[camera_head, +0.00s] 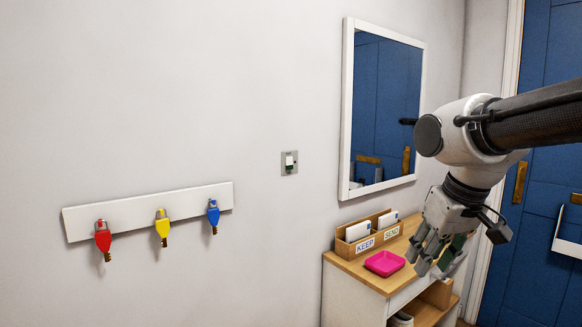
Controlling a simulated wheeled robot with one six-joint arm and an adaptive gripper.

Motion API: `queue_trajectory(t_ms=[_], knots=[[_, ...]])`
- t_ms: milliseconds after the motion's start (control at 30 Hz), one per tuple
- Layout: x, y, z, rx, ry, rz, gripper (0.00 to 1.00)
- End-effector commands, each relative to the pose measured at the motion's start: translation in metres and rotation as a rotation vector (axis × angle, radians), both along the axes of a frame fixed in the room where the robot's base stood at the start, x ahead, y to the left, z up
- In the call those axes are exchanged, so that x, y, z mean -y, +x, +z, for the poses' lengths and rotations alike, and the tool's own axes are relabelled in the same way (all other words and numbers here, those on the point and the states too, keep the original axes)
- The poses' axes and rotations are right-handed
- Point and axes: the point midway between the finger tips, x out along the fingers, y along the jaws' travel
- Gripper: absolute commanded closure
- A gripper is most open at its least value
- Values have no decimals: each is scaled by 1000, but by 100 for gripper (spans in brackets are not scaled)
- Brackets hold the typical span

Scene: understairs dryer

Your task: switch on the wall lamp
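A small wall switch (289,162) with a white rocker on a grey plate is on the pale wall, left of the mirror. The wall lamp itself is not seen in this view. My gripper (428,264) is at the right, above the wooden cabinet and well apart from the switch. It points down and to the left, its fingers look spread, and I see nothing held in it.
A white-framed mirror (384,108) hangs between switch and arm. Red, yellow and blue keys hang from a white rail (138,213). A blue door (540,220) is right.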

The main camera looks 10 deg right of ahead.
Motion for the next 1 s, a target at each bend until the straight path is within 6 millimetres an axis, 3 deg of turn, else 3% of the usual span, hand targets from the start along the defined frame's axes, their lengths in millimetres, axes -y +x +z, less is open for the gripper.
queue_trajectory(t_ms=[33,133,233,367,500,633,733,833,1000], knots=[[0,2,-6,-30,0,0,81],[2,7,-23,-114,-9,2,99],[12,34,-40,-135,-60,38,100],[22,108,-55,-5,-193,252,100],[15,184,-55,197,-349,542,100],[-7,245,-40,420,-506,813,100],[-32,280,-17,612,-641,1000,100],[-58,300,17,805,-786,1142,100],[-90,310,70,1055,-1007,1274,100]])
